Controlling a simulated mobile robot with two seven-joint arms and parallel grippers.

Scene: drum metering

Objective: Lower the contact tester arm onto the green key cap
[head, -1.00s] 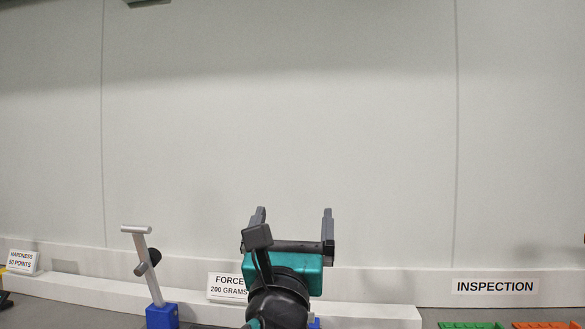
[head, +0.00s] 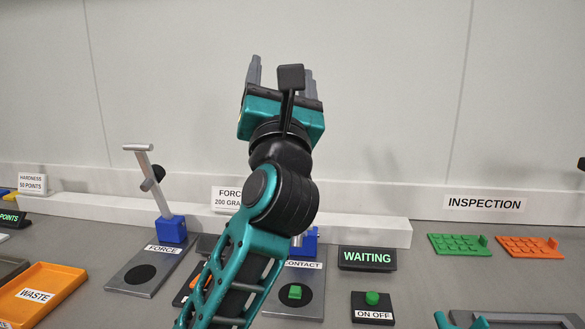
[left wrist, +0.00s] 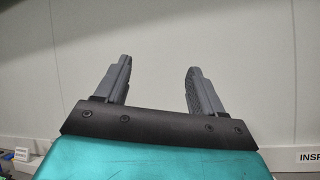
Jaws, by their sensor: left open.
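The green key cap (head: 295,292) sits on the black disc of the grey contact tester base (head: 272,301), labelled CONTACT. The tester's blue block (head: 309,242) shows behind it, and its arm is mostly hidden behind my left arm. My left gripper (head: 283,75) is raised in front of the wall, above and away from the tester. It is open and empty, with its two fingers apart in the left wrist view (left wrist: 158,85). My right gripper is not seen.
The force tester's lever (head: 153,180) stands up at left. A WAITING display (head: 367,259) and a green ON OFF button (head: 372,298) are right of the contact tester. Green (head: 458,245) and orange (head: 530,247) key trays lie at right. An orange WASTE tray (head: 47,290) is at left.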

